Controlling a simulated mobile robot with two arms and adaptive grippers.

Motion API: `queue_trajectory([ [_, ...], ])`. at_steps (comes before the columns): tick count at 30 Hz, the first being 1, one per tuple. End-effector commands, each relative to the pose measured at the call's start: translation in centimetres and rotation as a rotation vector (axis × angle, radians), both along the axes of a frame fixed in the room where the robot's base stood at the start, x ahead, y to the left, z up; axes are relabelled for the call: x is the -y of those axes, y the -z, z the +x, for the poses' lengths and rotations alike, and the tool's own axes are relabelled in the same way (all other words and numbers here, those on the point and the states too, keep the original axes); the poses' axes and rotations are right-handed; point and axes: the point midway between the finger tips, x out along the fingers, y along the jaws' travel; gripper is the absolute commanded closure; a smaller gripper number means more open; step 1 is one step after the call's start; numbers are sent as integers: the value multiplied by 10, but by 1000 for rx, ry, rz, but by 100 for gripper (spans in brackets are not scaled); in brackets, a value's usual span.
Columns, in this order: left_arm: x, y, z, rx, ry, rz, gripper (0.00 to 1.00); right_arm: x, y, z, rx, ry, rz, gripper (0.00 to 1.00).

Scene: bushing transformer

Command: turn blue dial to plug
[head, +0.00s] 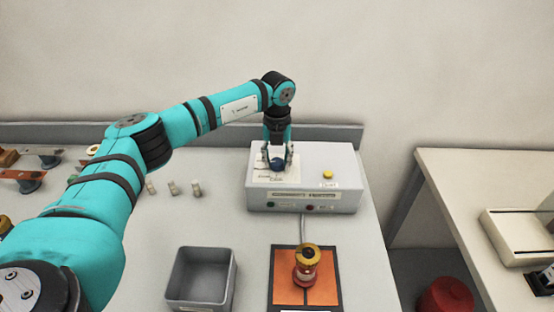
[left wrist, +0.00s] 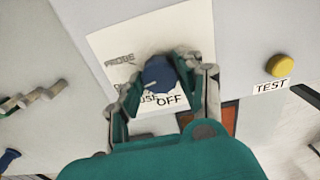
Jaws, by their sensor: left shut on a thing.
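The blue dial (head: 277,164) sits on a white label plate (head: 262,176) on top of a grey box (head: 310,160). My left gripper (head: 279,155) comes down from above and is shut on the dial. In the left wrist view, the blue dial (left wrist: 160,72) lies between the fingers of the gripper (left wrist: 162,78). A pale pointer mark shows on the dial's lower left side. The words PROBE and OFF are readable on the plate. Other words at the dial's lower left are partly hidden by a finger, and I cannot read the word plug. My right gripper is out of view.
A yellow button (head: 328,173) stands on the box, right of the dial, by a TEST label. In front are an open grey bin (head: 203,303) and a red and yellow part (head: 307,265) on an orange mat (head: 287,292). Small parts (head: 172,188) lie at left. A second table stands right.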

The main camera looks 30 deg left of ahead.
Motion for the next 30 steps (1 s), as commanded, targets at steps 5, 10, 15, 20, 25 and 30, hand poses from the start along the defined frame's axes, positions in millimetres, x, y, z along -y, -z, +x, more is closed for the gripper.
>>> queue_trajectory([
  [5,0,-1,1,4,-4,0,95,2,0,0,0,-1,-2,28],
  [10,0,-1,1,4,-3,0,95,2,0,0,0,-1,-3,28],
  [15,0,-1,1,3,-3,0,44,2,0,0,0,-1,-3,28],
  [20,0,-1,0,2,-2,0,40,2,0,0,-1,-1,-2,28],
  [25,0,-2,1,2,-2,0,40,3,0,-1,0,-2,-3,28],
  [30,0,-23,1,6,-2,0,40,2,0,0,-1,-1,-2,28],
])
